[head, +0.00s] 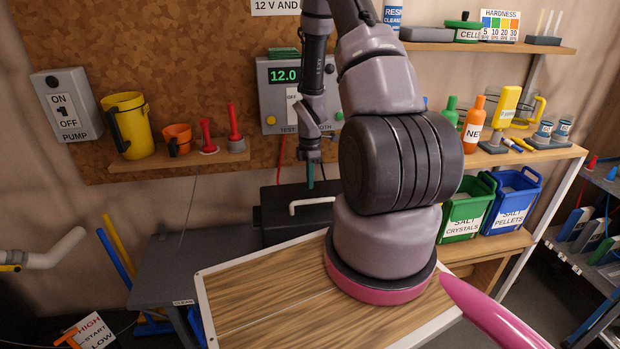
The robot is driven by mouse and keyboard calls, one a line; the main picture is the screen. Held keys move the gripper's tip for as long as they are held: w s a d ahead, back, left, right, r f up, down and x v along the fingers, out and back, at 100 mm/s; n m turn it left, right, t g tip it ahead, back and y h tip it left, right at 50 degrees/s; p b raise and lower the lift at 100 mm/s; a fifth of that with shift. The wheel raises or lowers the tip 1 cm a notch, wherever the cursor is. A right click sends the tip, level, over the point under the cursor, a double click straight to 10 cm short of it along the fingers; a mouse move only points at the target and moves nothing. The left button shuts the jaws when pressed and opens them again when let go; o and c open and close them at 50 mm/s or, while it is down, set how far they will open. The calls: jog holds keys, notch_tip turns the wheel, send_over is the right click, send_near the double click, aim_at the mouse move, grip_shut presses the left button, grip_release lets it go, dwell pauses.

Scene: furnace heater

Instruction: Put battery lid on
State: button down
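A black box (278,212) with a white handle (311,202) stands behind the wooden tabletop, below the tester on the wall. It looks like the battery box or its lid; I cannot tell whether lid and box are separate here. My arm hides its right part. My gripper (310,178) hangs pointing down over the back of the box, above and behind the handle in the picture. A teal piece shows at its fingertips. It is too small to tell whether the fingers are open or hold anything.
The wooden tabletop (262,302) in front is bare. A grey bench (165,262) stands left of the box. A tester (277,92) reading 12.0 hangs behind my gripper, with a red cable below it. Green (457,213) and blue (511,206) salt bins stand at the right.

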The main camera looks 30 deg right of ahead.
jog(key=shift+f, duration=0.45)
dwell(0.4)
dwell(0.6)
jog(key=shift+r, duration=2)
jog(key=shift+r, duration=0.1)
jog(key=s+a+r+m+t, duration=0.15)
jog(key=r+m, duration=0.25)
jog(key=r, duration=0.8)
jog(key=a+r+m+t, duration=0.1)
jog(key=a+r+m, duration=0.3)
jog(key=r, duration=0.7)
jog(key=s+a+r+m+t+y, duration=0.1)
jog(key=s+a+r+m, duration=0.3)
jog(key=s+r, duration=0.5)
jog(key=s+a+r+m+t+y, duration=0.1)
jog(key=s+a+r+m+t, duration=0.2)
jog(key=s+r+m, duration=0.5)
jog(key=shift+s+a+r+m+t, duration=0.4)
jog(key=shift+s+r, duration=0.2)
jog(key=shift+r, duration=0.4)
